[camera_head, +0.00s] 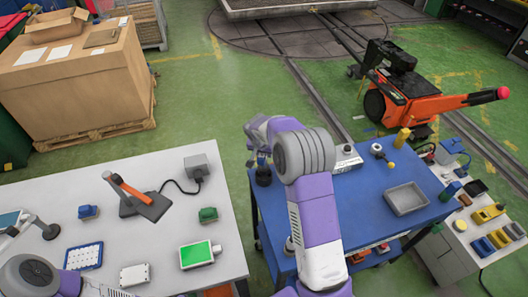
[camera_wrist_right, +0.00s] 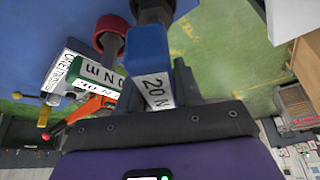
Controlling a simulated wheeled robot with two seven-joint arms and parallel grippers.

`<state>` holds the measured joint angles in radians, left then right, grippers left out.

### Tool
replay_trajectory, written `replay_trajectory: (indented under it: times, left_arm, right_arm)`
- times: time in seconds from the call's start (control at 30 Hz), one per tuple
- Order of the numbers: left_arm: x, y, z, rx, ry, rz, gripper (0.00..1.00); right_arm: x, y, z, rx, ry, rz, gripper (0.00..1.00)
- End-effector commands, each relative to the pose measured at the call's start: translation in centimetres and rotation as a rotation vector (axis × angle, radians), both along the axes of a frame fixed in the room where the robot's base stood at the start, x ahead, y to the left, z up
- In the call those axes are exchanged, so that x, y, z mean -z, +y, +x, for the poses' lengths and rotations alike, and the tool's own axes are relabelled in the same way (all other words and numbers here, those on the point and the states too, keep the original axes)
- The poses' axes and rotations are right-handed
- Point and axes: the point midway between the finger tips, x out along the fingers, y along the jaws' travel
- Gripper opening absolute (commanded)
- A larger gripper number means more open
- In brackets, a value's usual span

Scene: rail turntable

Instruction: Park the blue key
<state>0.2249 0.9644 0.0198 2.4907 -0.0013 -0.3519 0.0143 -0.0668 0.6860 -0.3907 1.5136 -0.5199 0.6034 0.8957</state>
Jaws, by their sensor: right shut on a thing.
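The blue key (camera_wrist_right: 148,50) has a white label reading "20 N" and shows in the right wrist view. My right gripper (camera_wrist_right: 156,82) is shut on it, with dark fingers on both sides. In the head view my right gripper (camera_head: 262,158) is at the left edge of the blue table (camera_head: 375,225), and a dark round part shows below it. The key's blue body is not clear there.
In the right wrist view, a green labelled block (camera_wrist_right: 82,80) and a red round part (camera_wrist_right: 112,30) are left of the key. A white box (camera_head: 346,159), a yellow piece (camera_head: 402,137) and a grey tray (camera_head: 405,198) are on the blue table. The white table (camera_head: 150,235) is at left.

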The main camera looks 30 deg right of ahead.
Motion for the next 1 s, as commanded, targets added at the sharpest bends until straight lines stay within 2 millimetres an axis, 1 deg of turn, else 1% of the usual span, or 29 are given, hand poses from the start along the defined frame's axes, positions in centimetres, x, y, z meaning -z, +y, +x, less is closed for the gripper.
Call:
replay_trajectory:
  times: [0.17,1.0]
  left_arm:
    - [0.2,0.0,0.0,0.0,0.0,0.0,0.43]
    - [2.1,0.0,0.0,0.0,0.0,0.0,0.43]
  right_arm:
    - [0.2,0.0,0.1,0.0,-0.002,-0.001,0.0]
    - [2.3,0.0,0.0,0.0,-0.002,-0.001,0.0]
